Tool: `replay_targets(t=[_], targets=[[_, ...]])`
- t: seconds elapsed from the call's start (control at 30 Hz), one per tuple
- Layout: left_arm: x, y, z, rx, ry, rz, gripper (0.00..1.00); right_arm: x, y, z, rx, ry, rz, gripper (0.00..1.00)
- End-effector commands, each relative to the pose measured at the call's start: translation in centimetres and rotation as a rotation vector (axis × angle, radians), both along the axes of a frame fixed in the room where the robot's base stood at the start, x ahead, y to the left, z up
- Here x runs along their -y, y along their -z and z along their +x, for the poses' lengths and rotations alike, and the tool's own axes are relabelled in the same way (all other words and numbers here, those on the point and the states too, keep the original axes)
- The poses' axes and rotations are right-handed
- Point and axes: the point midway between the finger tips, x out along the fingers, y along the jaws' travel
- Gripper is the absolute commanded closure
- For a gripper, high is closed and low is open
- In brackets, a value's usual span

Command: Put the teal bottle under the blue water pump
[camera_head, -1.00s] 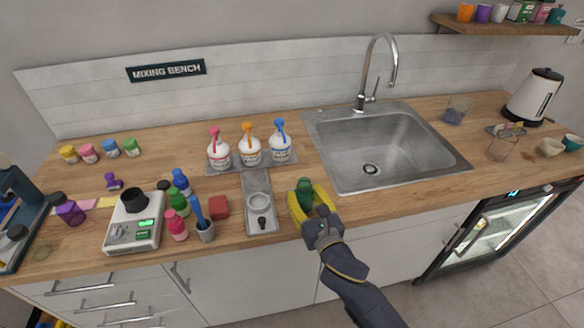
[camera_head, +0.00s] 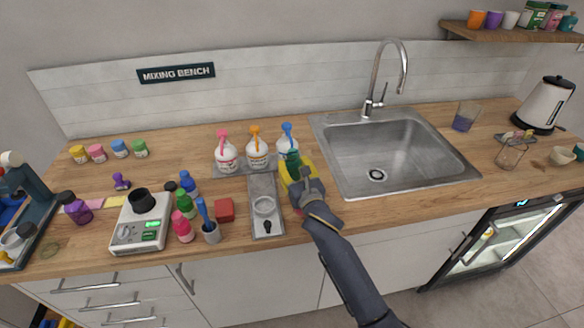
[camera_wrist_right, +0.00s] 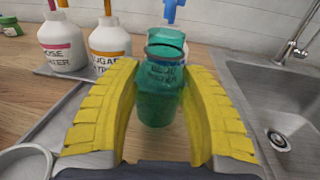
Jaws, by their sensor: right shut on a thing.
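My right gripper (camera_head: 292,170), with yellow fingers, is shut on the translucent teal bottle (camera_wrist_right: 158,104) and holds it upright. In the head view the teal bottle (camera_head: 292,158) is just in front of the white bottle with the blue pump (camera_head: 288,128), at the right end of the row. In the right wrist view the blue pump's spout (camera_wrist_right: 172,8) shows above the teal bottle's dark neck ring, and the white bottle is mostly hidden behind the teal glass. Whether the teal bottle touches the tray cannot be told. My left gripper is not in view.
White bottles with a pink pump (camera_head: 226,155) and an orange pump (camera_head: 257,150) stand left on a grey tray (camera_head: 231,171). The metal sink (camera_head: 400,155) is close on the right. A grey plate with a ring (camera_head: 266,222) lies in front. Several small bottles and a scale (camera_head: 139,222) stand left.

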Motion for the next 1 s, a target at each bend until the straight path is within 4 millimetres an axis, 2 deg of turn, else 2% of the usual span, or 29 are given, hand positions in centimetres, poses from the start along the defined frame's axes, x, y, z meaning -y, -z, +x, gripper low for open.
replay_targets(t=[0.1,0.27,0.7,0.73,0.9,1.0], targets=[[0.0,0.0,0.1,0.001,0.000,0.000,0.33,-0.4,0.4,1.1,-0.004,0.000,0.003,0.78],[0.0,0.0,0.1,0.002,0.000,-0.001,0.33,-0.3,1.5,1.0,-0.003,0.001,0.002,0.78],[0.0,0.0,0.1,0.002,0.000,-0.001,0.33,-0.3,1.8,1.0,-0.001,0.000,0.000,0.78],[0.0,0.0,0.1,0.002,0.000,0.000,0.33,-0.3,1.8,1.0,-0.001,0.000,0.001,0.52],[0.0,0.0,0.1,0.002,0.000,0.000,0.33,-0.3,1.8,1.0,-0.001,0.000,0.001,0.33],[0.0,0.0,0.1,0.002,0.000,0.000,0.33,-0.3,1.8,1.0,-0.001,0.000,0.001,0.33]])
